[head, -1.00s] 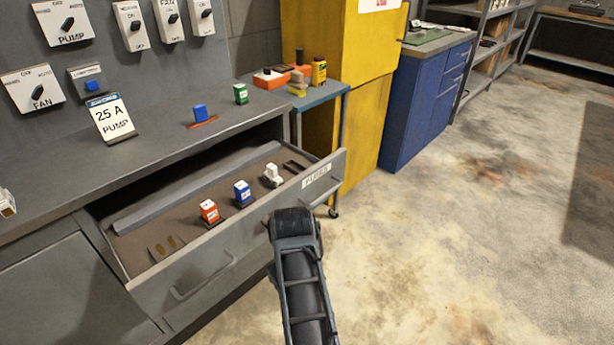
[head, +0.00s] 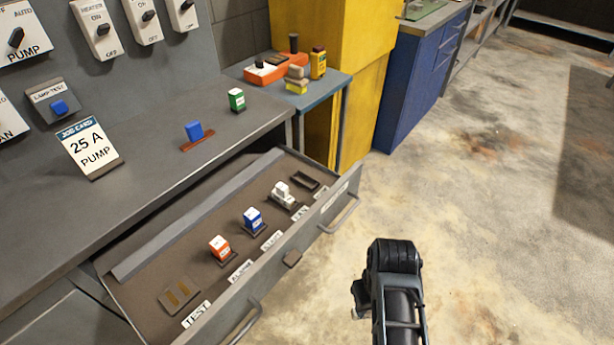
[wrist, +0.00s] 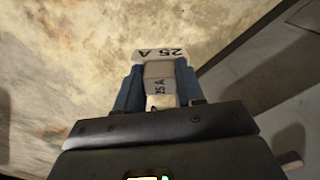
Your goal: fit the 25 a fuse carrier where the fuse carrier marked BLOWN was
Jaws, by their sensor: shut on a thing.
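My gripper (wrist: 159,84) is shut on a white fuse carrier (wrist: 160,56) marked 25 A, with a blue finger on each side, in the wrist view. In the head view my arm shows at the lower right, beside the open drawer (head: 150,262); the gripper and held carrier are hidden there. The drawer holds an orange carrier (head: 220,248), a blue carrier (head: 252,218) and a white carrier (head: 283,193). A card (head: 88,150) on the bench reads 25 A PUMP. I can read no BLOWN mark on any carrier.
Switches line the panel above. Open floor (head: 480,230) lies right.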

